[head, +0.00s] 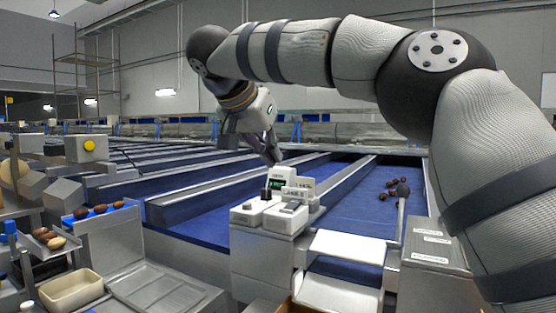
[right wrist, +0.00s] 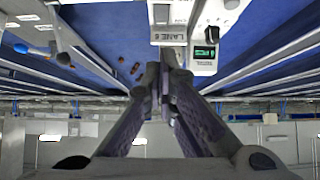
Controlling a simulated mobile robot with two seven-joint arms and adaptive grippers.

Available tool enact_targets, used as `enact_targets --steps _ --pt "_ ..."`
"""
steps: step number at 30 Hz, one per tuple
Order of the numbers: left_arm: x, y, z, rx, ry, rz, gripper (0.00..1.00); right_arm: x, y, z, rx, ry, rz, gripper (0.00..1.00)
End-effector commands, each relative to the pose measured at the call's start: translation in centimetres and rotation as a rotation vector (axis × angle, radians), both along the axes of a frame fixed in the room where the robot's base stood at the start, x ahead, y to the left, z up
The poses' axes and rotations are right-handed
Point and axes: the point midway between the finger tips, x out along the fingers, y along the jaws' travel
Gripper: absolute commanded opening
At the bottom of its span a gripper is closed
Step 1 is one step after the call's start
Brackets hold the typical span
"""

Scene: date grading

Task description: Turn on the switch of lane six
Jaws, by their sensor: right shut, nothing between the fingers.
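The lane six control post has white boxes (head: 284,221) on top, a small display (head: 276,183) with green lit characters and a lane plate (head: 299,194). My right gripper (head: 275,157) is shut and empty, pointing down just above and behind the display. Its closed fingers (right wrist: 169,64) fill the middle of the wrist view. My left gripper is out of view.
Blue lanes with metal dividers (head: 333,191) run away behind the post. Dates (head: 388,196) lie on the belt at right, near a lever with a dark knob (head: 403,190). At left are a box with a yellow button (head: 89,146) and a beige tray (head: 72,291).

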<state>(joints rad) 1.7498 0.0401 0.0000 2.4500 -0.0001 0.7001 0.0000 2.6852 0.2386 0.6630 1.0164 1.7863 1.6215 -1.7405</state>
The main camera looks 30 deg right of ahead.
Motion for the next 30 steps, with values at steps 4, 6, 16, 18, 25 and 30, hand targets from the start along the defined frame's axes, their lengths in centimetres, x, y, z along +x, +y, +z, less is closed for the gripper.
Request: enact_targets --steps 4,6,16,18,25,30 --pt "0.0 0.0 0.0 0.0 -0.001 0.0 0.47 0.0 0.0 0.1 0.001 -0.001 0.0 0.0" --pt "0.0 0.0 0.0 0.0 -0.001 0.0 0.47 0.0 0.0 0.1 0.001 -0.001 0.0 0.0" --pt "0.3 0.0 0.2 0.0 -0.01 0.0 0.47 0.2 -0.8 0.7 -0.099 -0.056 -0.004 0.0" --pt "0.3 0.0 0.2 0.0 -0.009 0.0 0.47 0.2 -0.8 0.6 -0.099 -0.055 -0.004 0.0" --pt "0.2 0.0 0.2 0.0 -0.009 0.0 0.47 0.8 -1.8 -0.3 -0.098 -0.052 -0.006 0.0" --pt "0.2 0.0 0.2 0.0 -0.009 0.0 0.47 2.1 -4.4 -2.4 -0.098 -0.05 -0.006 0.0"
